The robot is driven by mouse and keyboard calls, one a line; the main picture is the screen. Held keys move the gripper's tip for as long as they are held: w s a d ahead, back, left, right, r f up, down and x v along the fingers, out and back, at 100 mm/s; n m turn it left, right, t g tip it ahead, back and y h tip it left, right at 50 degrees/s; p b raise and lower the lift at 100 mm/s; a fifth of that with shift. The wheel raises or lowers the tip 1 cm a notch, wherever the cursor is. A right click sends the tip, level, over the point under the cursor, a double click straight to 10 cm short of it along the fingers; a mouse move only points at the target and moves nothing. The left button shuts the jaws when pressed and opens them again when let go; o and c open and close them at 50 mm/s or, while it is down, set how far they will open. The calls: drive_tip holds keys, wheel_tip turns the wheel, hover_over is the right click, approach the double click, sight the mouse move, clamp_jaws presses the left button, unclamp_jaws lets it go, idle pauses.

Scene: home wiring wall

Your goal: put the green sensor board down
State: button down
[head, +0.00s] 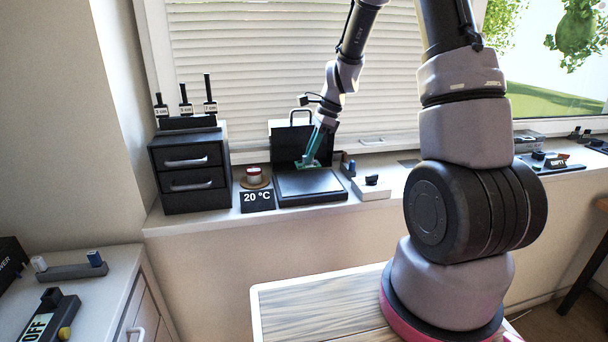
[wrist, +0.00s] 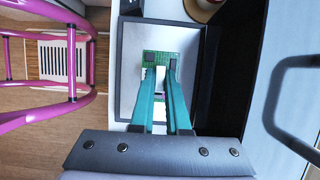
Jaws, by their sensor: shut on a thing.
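The green sensor board (wrist: 155,58) shows in the wrist view between and beyond the fingertips of my gripper (wrist: 160,75). My gripper, with teal fingers, is shut on the board. In the head view my gripper (head: 306,164) points down at the back part of a flat black-framed pad (head: 308,184) on the sill. The board appears there as a thin green strip (head: 313,166) at the fingertips. In the wrist view the pad's grey surface (wrist: 133,88) lies behind the board. I cannot tell whether the board touches the pad. The fingers hide part of the board.
A black drawer unit (head: 190,172) stands left of the pad, beside a "20 °C" sign (head: 258,198) and a small round item (head: 254,177). A black upright case (head: 300,140) stands behind the pad. A white block with a black knob (head: 371,187) stands to its right.

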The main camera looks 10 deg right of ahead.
drive_tip(key=shift+d+f, duration=0.1)
drive_tip(key=shift+f, duration=2.45)
drive_tip(key=c, duration=0.9)
unclamp_jaws()
drive_tip(key=shift+f, duration=0.15)
drive_tip(key=v, duration=1.2)
wheel_tip(320, 180, up, 9)
drive_tip(key=n+t, duration=0.2)
drive_tip(key=n, duration=0.2)
hover_over(313, 163)
drive_tip(key=s+d, duration=0.4)
drive_tip(key=s, duration=0.1)
drive_tip(key=s+r+n+t+h, duration=0.1)
drive_tip(key=s+r+n+t, duration=0.1)
drive_tip(key=s+r+n, duration=0.3)
drive_tip(key=s+r+n+t+h, duration=0.1)
drive_tip(key=s+r+n+t, duration=0.2)
drive_tip(key=s, duration=0.9)
wheel_tip(313, 163, up, 3)
drive_tip(key=shift+s+d+f+n, duration=0.1)
drive_tip(key=shift+s+d+n, duration=0.15)
drive_tip(key=shift+n, duration=0.75)
